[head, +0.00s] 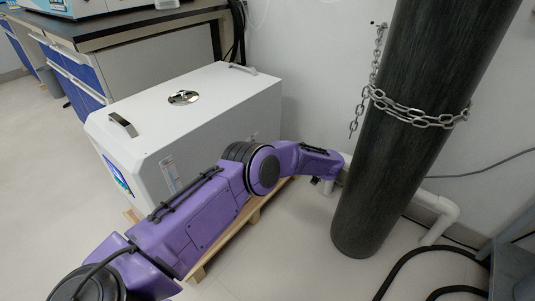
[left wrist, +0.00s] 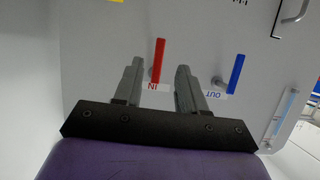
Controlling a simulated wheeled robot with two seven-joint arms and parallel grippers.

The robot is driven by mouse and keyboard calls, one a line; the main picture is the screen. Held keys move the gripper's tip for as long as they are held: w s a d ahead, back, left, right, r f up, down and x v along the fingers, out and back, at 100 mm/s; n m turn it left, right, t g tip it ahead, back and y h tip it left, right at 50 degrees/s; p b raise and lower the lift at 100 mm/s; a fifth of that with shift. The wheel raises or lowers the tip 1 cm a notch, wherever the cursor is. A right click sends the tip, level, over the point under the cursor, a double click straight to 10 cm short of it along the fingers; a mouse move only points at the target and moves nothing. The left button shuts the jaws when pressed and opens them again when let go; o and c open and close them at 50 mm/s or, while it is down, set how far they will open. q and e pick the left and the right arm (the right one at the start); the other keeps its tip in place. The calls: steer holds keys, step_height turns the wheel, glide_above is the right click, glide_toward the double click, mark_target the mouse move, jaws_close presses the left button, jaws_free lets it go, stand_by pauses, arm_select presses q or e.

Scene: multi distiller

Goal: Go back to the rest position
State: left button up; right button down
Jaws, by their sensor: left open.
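My left arm, purple, reaches in from the lower left of the head view, across the front of the white box (head: 200,110). Its wrist ends between the box and a dark cylinder (head: 420,110), and the fingers are not visible there. In the left wrist view my left gripper (left wrist: 159,66) is open, its two grey fingers apart. A red handle (left wrist: 158,52) labelled IN shows between the fingertips on a light grey panel (left wrist: 205,35). I cannot tell how far away the handle is or whether anything touches it. My right gripper is in neither view.
A blue handle (left wrist: 237,72) labelled OUT is right of the red one. A chain (head: 420,117) wraps the cylinder. A wooden pallet (head: 240,222) lies under the box. White pipe (head: 440,212) and black hose (head: 425,250) lie at right. Open floor is at left.

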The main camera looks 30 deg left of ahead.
arm_select(q)
steer(key=shift+v, duration=1.35)
